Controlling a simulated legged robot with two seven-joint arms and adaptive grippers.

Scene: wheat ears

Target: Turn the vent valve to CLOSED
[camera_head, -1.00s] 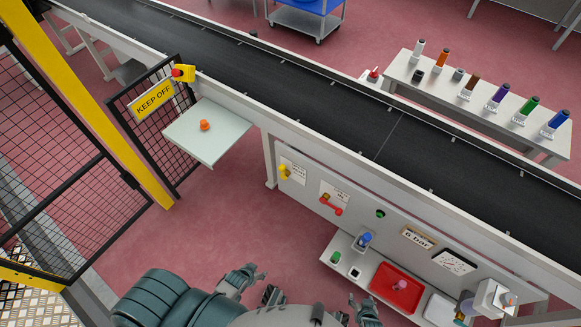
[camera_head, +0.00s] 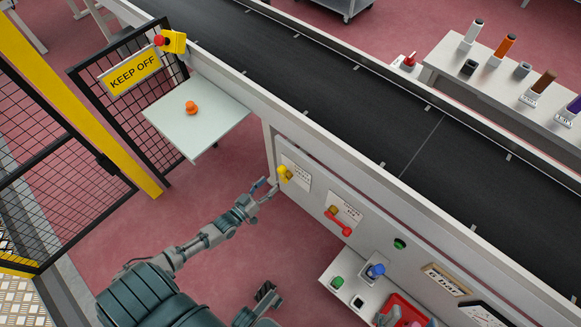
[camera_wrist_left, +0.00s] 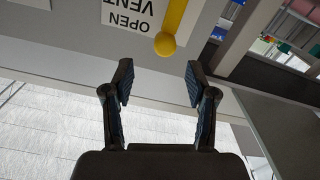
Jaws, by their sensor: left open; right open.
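The yellow vent valve handle (camera_head: 285,173) is on the grey panel under the conveyor, beside a white label. In the left wrist view the yellow lever (camera_wrist_left: 175,20) ends in a round knob, and the label (camera_wrist_left: 125,18) reads OPEN and VENT upside down; part of the label and lever is cut off. My left gripper (camera_head: 264,188) is just left of and below the handle. In the wrist view its fingers (camera_wrist_left: 159,80) are apart and empty, below the knob and not touching it. My right gripper (camera_head: 267,291) is open and empty, low in the head view.
A red-handled valve (camera_head: 339,222) is on the same panel, right of the yellow one. A shelf (camera_head: 333,264) with a blue knob and a red tray juts out below. A pale side table (camera_head: 200,122) with an orange knob and a mesh fence stand left.

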